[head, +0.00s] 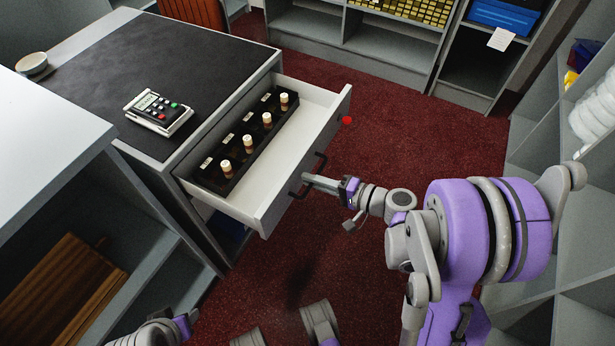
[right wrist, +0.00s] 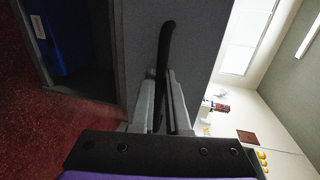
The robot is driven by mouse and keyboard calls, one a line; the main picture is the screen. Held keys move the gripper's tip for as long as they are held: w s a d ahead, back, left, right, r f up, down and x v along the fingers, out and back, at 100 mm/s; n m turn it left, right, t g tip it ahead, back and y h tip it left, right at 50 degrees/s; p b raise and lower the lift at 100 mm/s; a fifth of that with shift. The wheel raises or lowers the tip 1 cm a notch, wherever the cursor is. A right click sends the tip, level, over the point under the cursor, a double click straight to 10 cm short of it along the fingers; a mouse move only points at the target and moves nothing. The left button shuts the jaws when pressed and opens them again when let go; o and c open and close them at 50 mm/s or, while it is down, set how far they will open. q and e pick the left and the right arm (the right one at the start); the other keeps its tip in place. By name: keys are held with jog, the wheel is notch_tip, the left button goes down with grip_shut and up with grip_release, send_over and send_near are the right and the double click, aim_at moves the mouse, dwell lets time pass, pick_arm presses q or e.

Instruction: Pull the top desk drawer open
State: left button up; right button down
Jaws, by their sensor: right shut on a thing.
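The top desk drawer (head: 262,210) is pulled out from the desk (head: 75,82) in the head view. Inside it is a black rack with several small white-capped bottles. A black bar handle (head: 318,164) is on the drawer front. My right gripper (head: 306,182) is at the near end of the handle and shut on it. In the right wrist view the black handle (right wrist: 165,62) runs down between the grey fingers. The grip point is partly hidden in the head view. My left gripper is not clearly visible; part of my left arm shows at the bottom edge.
A calculator-like device (head: 158,112) and a small round dish (head: 32,64) are on the desk. Grey shelves (head: 395,40) stand at the back, and more shelving stands at the right. Red carpet in front of the drawer is clear. A blue thing is in the opening below the drawer.

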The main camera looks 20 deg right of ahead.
jog(key=c, duration=1.2)
grip_release()
jog(key=p+v, duration=0.1)
jog(key=v, duration=0.9)
jog(key=shift+s+d+p, duration=0.25)
jog(key=shift+s+p, duration=0.05)
jog(key=shift+s, duration=0.05)
jog(key=shift+a, duration=0.1)
